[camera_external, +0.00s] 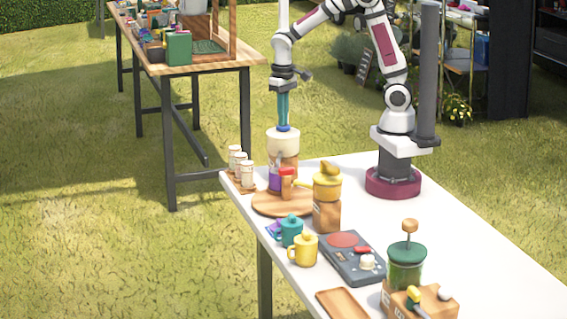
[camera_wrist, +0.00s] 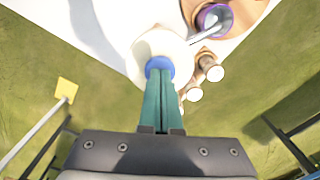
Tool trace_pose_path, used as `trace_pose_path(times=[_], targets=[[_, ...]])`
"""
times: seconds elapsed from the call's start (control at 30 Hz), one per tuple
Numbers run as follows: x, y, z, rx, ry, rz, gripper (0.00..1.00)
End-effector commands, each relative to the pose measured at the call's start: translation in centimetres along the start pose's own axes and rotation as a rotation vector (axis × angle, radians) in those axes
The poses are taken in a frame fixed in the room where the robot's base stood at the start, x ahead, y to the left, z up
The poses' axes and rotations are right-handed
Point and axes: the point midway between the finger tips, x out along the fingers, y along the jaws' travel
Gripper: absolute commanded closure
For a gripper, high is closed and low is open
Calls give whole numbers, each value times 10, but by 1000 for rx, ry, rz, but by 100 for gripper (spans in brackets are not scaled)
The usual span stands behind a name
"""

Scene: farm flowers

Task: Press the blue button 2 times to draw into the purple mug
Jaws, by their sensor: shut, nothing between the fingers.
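The blue button (camera_wrist: 160,66) sits on top of a cream-topped dispenser (camera_external: 283,142). In the external view only a thin blue rim of the button (camera_external: 284,128) shows. My gripper (camera_external: 284,122) points straight down with its teal fingers shut and empty. Its tips (camera_wrist: 161,74) are right over the button and appear to touch it; I cannot tell how far it is pressed. The purple mug (camera_external: 274,181) stands in front of the dispenser, partly hidden. In the wrist view the mug (camera_wrist: 215,18) is under the dispenser's spout at the upper right.
A yellow-topped dispenser (camera_external: 327,188) stands close on the right. White jars (camera_external: 246,173) stand at the left table edge. A teal mug (camera_external: 290,231), a yellow mug (camera_external: 304,249) and a dark scale-like device (camera_external: 352,258) are nearer the front.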

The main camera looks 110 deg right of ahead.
Motion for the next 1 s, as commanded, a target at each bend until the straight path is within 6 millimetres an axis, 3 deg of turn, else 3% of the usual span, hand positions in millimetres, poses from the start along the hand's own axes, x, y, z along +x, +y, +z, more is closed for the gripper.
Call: trace_pose_path(times=[0.3, 0.63, 1.0], targets=[[2, 0, 0, 0, -2, 1, 100], [-21, 0, 0, 0, 0, 0, 100], [-24, 0, 0, 0, 0, 0, 100]])
